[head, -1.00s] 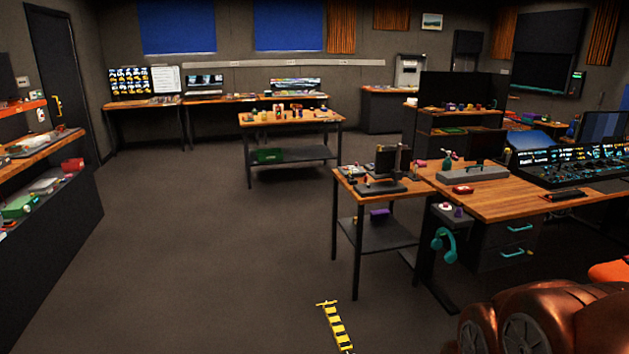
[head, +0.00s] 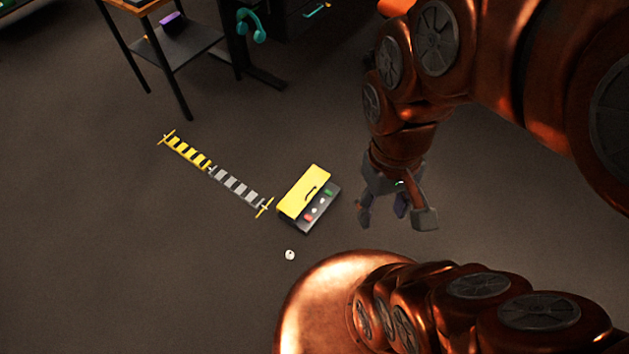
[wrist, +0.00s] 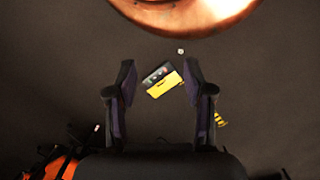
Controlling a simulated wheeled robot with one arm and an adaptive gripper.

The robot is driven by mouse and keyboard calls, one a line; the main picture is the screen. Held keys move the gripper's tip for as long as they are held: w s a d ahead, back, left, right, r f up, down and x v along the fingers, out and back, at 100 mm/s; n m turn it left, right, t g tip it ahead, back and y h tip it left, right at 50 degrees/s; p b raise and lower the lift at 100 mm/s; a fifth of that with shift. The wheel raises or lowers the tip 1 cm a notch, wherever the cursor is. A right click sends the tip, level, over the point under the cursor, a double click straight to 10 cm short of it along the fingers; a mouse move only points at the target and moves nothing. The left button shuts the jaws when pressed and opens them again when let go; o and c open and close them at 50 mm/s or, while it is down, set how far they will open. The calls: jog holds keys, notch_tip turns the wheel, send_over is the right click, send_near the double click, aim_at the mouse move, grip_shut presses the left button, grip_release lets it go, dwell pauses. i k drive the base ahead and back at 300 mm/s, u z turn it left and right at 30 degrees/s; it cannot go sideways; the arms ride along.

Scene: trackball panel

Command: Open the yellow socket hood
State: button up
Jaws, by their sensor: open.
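The box's front panel (head: 320,209) has a green and a red patch with small light dots. The hood also shows in the wrist view (wrist: 165,86), between and beyond my fingers. My gripper (head: 396,215) is open and empty, to the right of the box and apart from it. In the wrist view my gripper (wrist: 160,97) shows its two dark fingers spread wide.
A striped strip, yellow (head: 188,152) and grey (head: 238,186), lies on the floor left of the box. A small white round thing (head: 290,255) lies below the box. A table with a lower shelf (head: 183,37) and teal headphones (head: 251,25) are at the top.

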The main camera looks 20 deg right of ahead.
aim_at(309, 183)
jog(key=u, duration=0.55)
jog(key=k, duration=0.65)
jog(key=u, duration=0.6)
jog(key=i, duration=1.2)
jog(key=z, duration=0.9)
